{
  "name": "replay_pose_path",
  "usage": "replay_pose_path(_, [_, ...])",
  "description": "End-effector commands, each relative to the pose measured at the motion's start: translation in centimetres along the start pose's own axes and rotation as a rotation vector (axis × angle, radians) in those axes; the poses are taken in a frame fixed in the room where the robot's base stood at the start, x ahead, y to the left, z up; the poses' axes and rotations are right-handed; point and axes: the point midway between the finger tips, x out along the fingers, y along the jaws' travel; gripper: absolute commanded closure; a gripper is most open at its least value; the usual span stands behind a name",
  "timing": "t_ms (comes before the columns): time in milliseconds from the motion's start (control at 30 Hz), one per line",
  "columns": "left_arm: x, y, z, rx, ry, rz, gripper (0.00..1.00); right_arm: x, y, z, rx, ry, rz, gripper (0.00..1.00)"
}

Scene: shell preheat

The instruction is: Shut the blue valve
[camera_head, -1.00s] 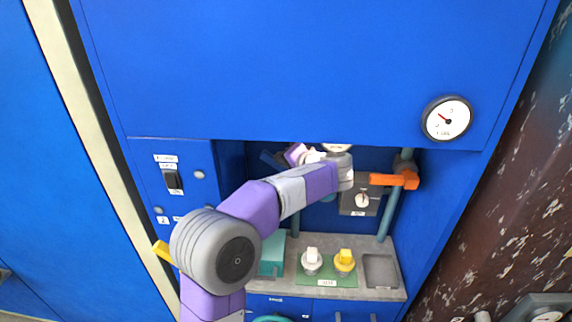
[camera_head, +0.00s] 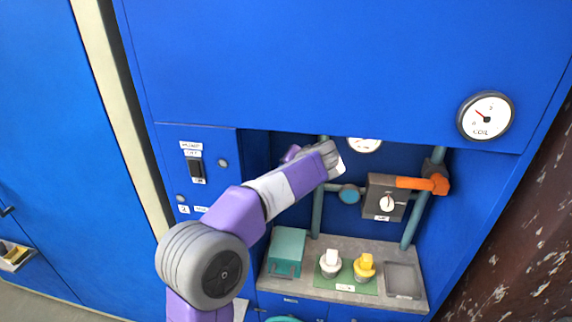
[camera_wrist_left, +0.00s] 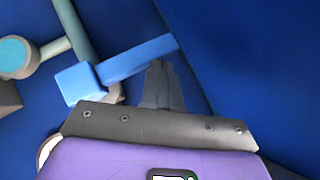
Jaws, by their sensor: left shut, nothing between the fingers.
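The blue valve shows in the left wrist view as a square hub (camera_wrist_left: 78,84) on a teal pipe, with a blue lever (camera_wrist_left: 138,60) slanting up to the right. My left gripper (camera_wrist_left: 161,66) is shut and empty, its fingertips close below the lever's outer half. I cannot tell whether they touch it. In the head view my left arm reaches into the cabinet recess and hides the blue valve. The left gripper is mostly hidden there behind my wrist. My right gripper is in neither view.
An orange valve handle (camera_head: 422,184) and a grey box with a white knob (camera_head: 386,203) are right of my wrist. Below, a teal box (camera_head: 287,251), a white knob (camera_head: 331,262), a yellow knob (camera_head: 364,267) and a grey tray (camera_head: 403,280) occupy the counter (camera_head: 340,243).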

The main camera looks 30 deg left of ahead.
Motion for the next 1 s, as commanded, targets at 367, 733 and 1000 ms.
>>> replay_pose_path(367, [0.2, 0.1, 0.1, 0.003, -0.002, -0.002, 1.0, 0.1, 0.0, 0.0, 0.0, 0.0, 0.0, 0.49])
replay_pose_path(733, [-1.6, 0.1, 0.0, 0.004, 0.002, 0.0, 1.0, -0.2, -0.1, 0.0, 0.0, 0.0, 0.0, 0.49])
replay_pose_path(1000, [-6.2, 0.1, -0.1, 0.003, 0.004, 0.001, 1.0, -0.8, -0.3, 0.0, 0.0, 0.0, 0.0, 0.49])
